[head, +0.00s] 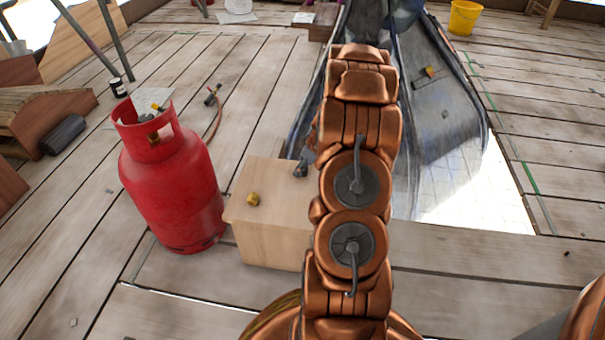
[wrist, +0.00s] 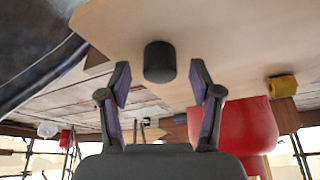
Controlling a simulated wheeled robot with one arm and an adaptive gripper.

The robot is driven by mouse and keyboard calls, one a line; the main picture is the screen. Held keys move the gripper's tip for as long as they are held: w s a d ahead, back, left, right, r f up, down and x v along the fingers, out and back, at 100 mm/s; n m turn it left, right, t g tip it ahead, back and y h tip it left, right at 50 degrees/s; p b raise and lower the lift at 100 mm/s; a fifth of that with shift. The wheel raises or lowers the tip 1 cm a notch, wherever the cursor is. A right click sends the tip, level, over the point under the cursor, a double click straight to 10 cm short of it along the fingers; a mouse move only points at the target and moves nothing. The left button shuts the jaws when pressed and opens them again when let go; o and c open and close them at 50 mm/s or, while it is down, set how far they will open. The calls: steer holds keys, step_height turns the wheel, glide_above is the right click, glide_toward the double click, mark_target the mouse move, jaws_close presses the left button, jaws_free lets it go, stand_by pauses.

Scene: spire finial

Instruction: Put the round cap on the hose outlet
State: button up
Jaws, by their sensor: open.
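A black round cap (wrist: 160,62) stands on the pale wooden box, seen in the wrist view. In the head view my arm hides it. My gripper (wrist: 160,80) is open, its two fingers on either side of the cap in the picture with a gap to each. I cannot tell how far the cap is beyond the tips. The red gas cylinder (head: 175,190) stands left of the box. Brass fittings (head: 153,138) show at its top inside the collar; I cannot tell for sure which is the hose outlet.
A brass piece (head: 253,199) lies on the wooden box (head: 285,185), near its left side; it also shows in the wrist view (wrist: 282,87). A hose with a dark end (head: 211,97) lies on the planks behind. A grey sheet-covered form (head: 440,100) stands right of my arm.

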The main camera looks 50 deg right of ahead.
steer(key=shift+w+f, duration=0.2)
steer(key=shift+f, duration=0.2)
steer(key=shift+c, duration=0.2)
steer(key=c, duration=1.1)
steer(key=shift+r, duration=0.1)
step_height(320, 180, up, 4)
steer(key=shift+f+p, duration=0.25)
steer(key=shift+p, duration=0.7)
steer(key=s+p, duration=0.1)
steer(key=s, duration=0.4)
steer(key=s+a+r+p, duration=0.1)
steer(key=s, duration=0.4)
steer(key=s+p, duration=0.1)
steer(key=s, duration=0.5)
steer(key=shift+a+r, duration=0.15)
